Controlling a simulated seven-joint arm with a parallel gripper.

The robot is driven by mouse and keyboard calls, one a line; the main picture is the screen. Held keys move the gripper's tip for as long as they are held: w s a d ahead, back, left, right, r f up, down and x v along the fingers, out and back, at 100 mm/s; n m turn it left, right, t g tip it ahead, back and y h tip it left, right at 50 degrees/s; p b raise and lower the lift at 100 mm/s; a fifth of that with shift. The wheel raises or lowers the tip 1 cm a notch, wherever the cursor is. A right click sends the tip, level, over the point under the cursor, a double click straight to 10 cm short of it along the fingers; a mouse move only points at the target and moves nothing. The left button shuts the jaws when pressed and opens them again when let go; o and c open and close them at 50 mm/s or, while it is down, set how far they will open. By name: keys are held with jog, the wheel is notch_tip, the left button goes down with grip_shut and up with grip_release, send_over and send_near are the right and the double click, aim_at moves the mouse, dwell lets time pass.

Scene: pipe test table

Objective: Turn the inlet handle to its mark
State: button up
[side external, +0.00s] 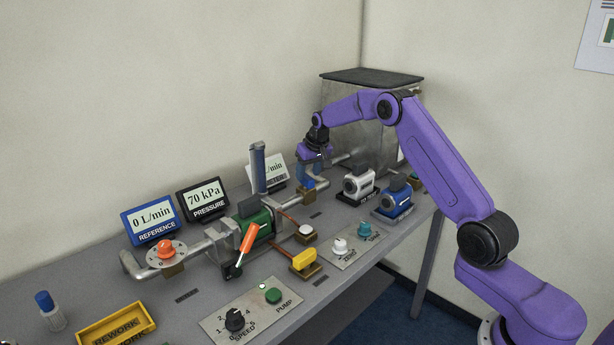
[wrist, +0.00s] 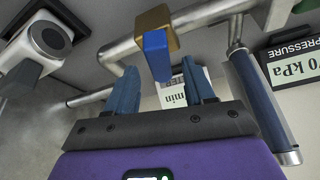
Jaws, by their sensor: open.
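A blue handle (wrist: 156,54) sits on a brass valve body (wrist: 153,20) on the metal pipe; I take it for the inlet handle, though no label naming it is readable. My gripper (wrist: 160,68) is open, with its two blue fingers apart and the handle showing between and just beyond their tips. I cannot tell whether either finger touches it. In the side view my gripper (side external: 308,168) is over the brass valve body (side external: 309,186) on the pipe near the tank; the handle there is hard to tell from my blue fingers. I cannot make out its mark.
A metal tank (side external: 368,120) is behind; a white unit (side external: 358,185) and a blue unit (side external: 394,204) are to the right. An orange lever (side external: 249,238) and a yellow handle (side external: 303,259) are nearer the front.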

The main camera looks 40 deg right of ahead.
jog(key=shift+x, duration=1.15)
jog(key=shift+c, duration=0.3)
grip_shut()
